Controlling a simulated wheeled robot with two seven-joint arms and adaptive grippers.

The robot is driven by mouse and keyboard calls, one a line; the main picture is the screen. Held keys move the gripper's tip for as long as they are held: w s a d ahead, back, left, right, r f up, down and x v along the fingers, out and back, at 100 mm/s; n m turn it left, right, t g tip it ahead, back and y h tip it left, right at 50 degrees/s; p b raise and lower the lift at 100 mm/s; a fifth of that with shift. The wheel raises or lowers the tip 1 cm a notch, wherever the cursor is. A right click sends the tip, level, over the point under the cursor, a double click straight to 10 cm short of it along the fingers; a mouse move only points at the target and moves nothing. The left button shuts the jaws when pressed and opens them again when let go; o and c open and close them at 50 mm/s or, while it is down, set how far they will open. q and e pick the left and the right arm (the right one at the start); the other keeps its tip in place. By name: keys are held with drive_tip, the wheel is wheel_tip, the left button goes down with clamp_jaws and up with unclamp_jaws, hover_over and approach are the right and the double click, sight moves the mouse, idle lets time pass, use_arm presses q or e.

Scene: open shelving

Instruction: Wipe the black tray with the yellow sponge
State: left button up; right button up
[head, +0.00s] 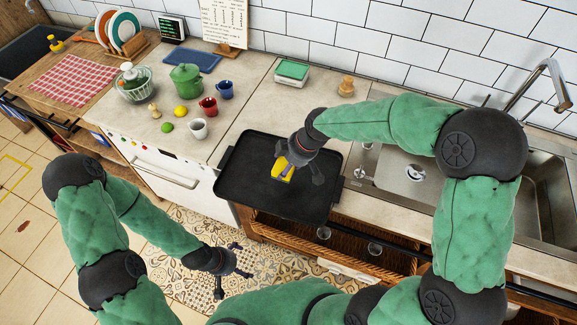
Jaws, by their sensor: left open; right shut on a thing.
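The black tray (245,192) lies on the counter at the centre of the head view, its front edge near the counter's front. The yellow sponge (281,168) is in my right gripper (296,177), over the right part of the tray. My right gripper is shut on the sponge and hides part of it. I cannot tell whether the sponge touches the tray surface. My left gripper (232,282) is open and empty, low in front of the counter, above the patterned floor mat.
Left of the tray stand a white cup (198,128), a red mug (208,107), a blue mug (226,89), a lemon (180,112), a lime (167,127) and a green pot (186,79). A sink (415,195) is at the right.

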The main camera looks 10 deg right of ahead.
drive_tip(key=shift+r+p, duration=0.7)
drive_tip(key=shift+r, duration=0.7)
